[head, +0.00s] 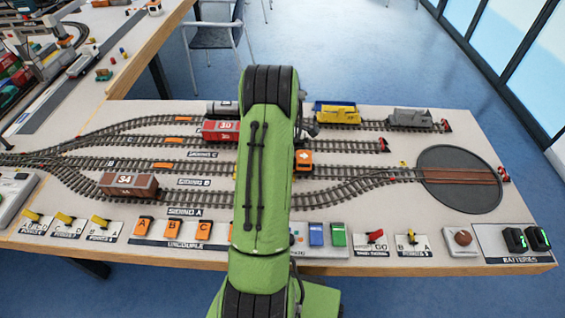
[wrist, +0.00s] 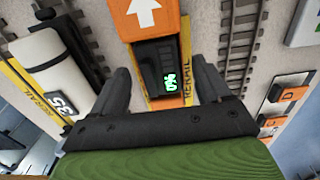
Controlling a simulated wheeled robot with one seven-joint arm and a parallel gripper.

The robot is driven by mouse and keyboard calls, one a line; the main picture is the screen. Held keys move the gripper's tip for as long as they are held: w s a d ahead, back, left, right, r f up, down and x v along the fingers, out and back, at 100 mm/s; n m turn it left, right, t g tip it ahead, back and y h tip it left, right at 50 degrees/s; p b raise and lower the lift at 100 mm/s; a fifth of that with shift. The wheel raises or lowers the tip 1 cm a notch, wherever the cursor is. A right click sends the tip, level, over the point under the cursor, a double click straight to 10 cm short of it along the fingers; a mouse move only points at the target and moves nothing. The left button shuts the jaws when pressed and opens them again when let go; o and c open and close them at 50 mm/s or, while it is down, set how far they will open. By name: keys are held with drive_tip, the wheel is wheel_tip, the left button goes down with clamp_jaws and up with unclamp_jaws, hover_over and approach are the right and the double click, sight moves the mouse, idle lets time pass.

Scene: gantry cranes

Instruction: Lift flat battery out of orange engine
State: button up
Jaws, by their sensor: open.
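The orange engine (head: 303,160) stands on the track right of my green arm in the head view, partly hidden by it. In the wrist view the orange engine (wrist: 147,18) has a white arrow on its top. A black battery (wrist: 155,62) with a small green-lit display sits in the engine's end. My gripper (wrist: 163,75) is open, with one dark finger on each side of the battery. The head view hides my gripper behind the arm.
A batteries tray (head: 500,252) at the front right holds two black batteries (head: 526,239) with green displays. A round turntable (head: 459,200) lies at the right. A white tank wagon (wrist: 62,75) is left of my gripper. A red wagon (head: 221,131) stands behind the arm.

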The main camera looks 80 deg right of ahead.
drive_tip(key=shift+f, duration=0.35)
drive_tip(key=shift+r, duration=0.1)
drive_tip(key=shift+c, duration=0.6)
clamp_jaws()
drive_tip(key=shift+r, duration=0.15)
